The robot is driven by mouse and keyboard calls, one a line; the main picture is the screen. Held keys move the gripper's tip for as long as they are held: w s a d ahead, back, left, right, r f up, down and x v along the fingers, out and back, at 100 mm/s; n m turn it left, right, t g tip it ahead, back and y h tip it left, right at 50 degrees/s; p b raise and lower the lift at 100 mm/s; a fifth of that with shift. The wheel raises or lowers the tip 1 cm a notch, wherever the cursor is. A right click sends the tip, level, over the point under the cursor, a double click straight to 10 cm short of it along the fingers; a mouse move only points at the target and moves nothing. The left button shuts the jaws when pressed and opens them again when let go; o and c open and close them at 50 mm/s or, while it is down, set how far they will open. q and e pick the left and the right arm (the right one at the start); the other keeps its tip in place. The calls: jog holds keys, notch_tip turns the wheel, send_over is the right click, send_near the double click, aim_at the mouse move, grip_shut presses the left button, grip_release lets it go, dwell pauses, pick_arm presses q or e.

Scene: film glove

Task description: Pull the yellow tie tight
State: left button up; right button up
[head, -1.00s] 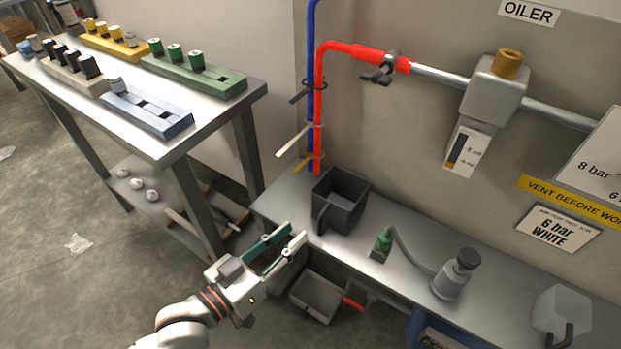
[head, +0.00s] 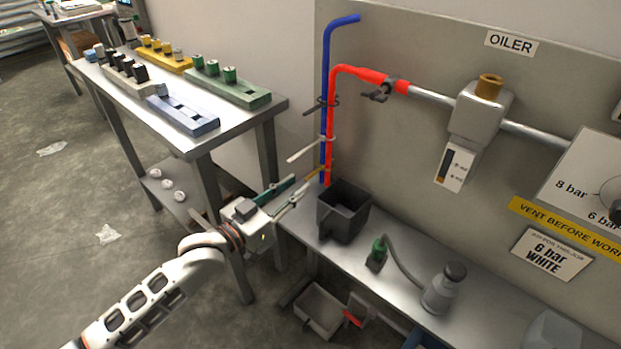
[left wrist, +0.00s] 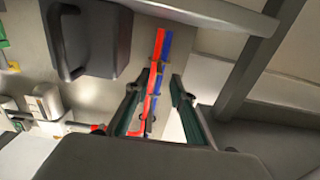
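The yellow tie (head: 315,172) sits low around the red hose (head: 331,120) and blue hose (head: 325,70), its tail sticking out to the left. A white tie (head: 305,152) is just above it and a black tie (head: 318,104) higher up. My left gripper (head: 300,185) is open, just left of and slightly below the yellow tie's tail. In the left wrist view, the hoses (left wrist: 157,62) run between and beyond the open fingers (left wrist: 160,82); the yellow tie is hard to make out there. Nothing shows held. My right gripper is not in view.
A dark open bin (head: 343,212) stands on the bench close to the right of my left gripper. A table (head: 205,140) with coloured racks is at the left.

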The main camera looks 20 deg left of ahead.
aim_at(305, 180)
pick_arm(q)
jog(key=x, duration=0.2)
jog(key=b+x, duration=0.1)
jog(key=shift+w+d+f, duration=0.2)
jog(key=shift+w+f, duration=0.05)
jog(key=shift+w, duration=0.1)
jog(key=shift+x, duration=0.95)
jog(key=shift+r, duration=0.25)
grip_shut()
